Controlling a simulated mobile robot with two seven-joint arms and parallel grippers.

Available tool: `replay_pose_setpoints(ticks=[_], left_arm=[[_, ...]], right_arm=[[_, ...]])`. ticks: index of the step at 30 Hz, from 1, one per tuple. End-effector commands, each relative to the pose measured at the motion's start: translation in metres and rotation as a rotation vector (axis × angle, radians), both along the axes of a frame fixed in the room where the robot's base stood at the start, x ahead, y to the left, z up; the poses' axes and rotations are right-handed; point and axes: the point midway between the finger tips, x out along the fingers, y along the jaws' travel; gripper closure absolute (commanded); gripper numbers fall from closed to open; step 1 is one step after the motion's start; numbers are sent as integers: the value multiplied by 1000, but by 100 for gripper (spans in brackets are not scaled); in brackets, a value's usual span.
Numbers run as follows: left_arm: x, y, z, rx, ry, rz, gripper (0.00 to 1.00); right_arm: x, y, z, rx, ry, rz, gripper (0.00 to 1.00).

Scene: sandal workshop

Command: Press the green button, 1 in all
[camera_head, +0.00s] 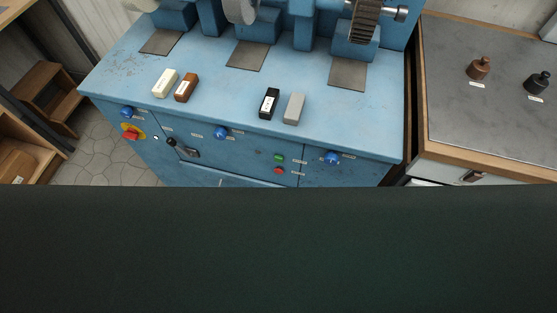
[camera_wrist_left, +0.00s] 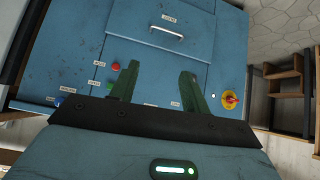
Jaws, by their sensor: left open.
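The green button (camera_head: 279,157) is small and round on the front panel of the blue machine, just above a red button (camera_head: 278,170). My right gripper is in neither view.
Several blocks, including a black block (camera_head: 269,103), lie on the machine top. A dark green surface fills the lower head view.

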Motion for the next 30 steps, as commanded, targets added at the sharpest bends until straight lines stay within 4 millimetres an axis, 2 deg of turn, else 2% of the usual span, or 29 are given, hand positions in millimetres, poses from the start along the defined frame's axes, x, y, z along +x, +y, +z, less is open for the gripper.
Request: replay_pose_setpoints(ticks=[2, 10, 30], left_arm=[[0, 0, 0, 1, 0, -1, 64], [-1, 0, 0, 2, 1, -3, 99], [-1, -1, 0, -3, 1, 2, 100]], right_arm=[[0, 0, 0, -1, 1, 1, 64], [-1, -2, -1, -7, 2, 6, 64], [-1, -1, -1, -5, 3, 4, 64]])
